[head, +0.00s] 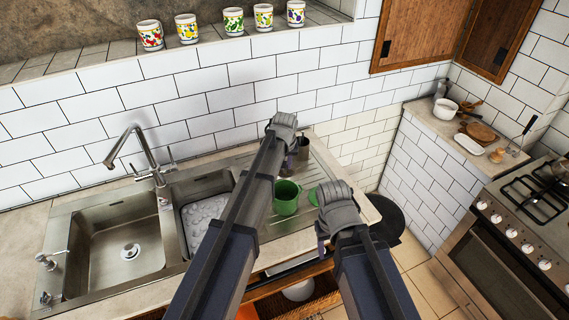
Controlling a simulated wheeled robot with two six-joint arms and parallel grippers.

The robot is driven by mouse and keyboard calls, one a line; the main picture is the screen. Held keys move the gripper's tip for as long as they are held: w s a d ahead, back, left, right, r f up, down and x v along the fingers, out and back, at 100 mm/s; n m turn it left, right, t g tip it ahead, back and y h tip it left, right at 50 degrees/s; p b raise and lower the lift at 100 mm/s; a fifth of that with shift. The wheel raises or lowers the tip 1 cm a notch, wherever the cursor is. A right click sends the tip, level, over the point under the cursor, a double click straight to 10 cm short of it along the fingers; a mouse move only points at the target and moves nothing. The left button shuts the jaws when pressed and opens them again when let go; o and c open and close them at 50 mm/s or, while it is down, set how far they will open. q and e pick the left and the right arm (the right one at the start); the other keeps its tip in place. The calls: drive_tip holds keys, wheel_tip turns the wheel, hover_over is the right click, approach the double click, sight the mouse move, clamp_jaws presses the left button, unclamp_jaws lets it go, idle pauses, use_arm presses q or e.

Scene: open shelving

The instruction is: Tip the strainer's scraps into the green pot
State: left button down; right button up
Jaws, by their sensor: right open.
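A green pot (287,197) stands on the ribbed drainboard right of the sink, partly covered by my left arm. Another green piece (313,196) shows beside it, mostly behind my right wrist. My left gripper (289,160) is over the back of the drainboard, its fingers mostly hidden by its own arm and wrist. My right gripper (323,243) points down near the counter's front right edge, right of and nearer than the pot; it is open, with its fingertips barely visible. I cannot make out a strainer or scraps.
A steel sink (125,240) with a tap (140,155) lies left; its second basin holds a pale bumpy tray (200,215). A dark container (303,147) stands behind the pot. Several mugs (233,20) line the ledge. A stove (515,230) stands right, beyond a floor gap.

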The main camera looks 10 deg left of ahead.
use_arm(q)
drive_tip(key=shift+s+a+f+t+h+b, duration=0.3)
drive_tip(key=shift+s+a+t+h+b, duration=0.15)
drive_tip(key=shift+h, duration=0.15)
wheel_tip(320, 180, down, 6)
drive_tip(key=s+a+n+t+h+b, duration=0.1)
drive_tip(key=n+t+h+b, duration=0.3)
drive_tip(key=t+h+b, duration=0.9)
drive_tip(key=shift+s+a+f+n+h+b, duration=0.25)
drive_tip(key=shift+a+h+b, duration=0.65)
drive_tip(key=shift+b, duration=11.1)
use_arm(e)
wheel_tip(320, 180, down, 38)
use_arm(q)
drive_tip(key=shift+w+r, duration=0.1)
use_arm(e)
drive_tip(key=shift+c, duration=0.6)
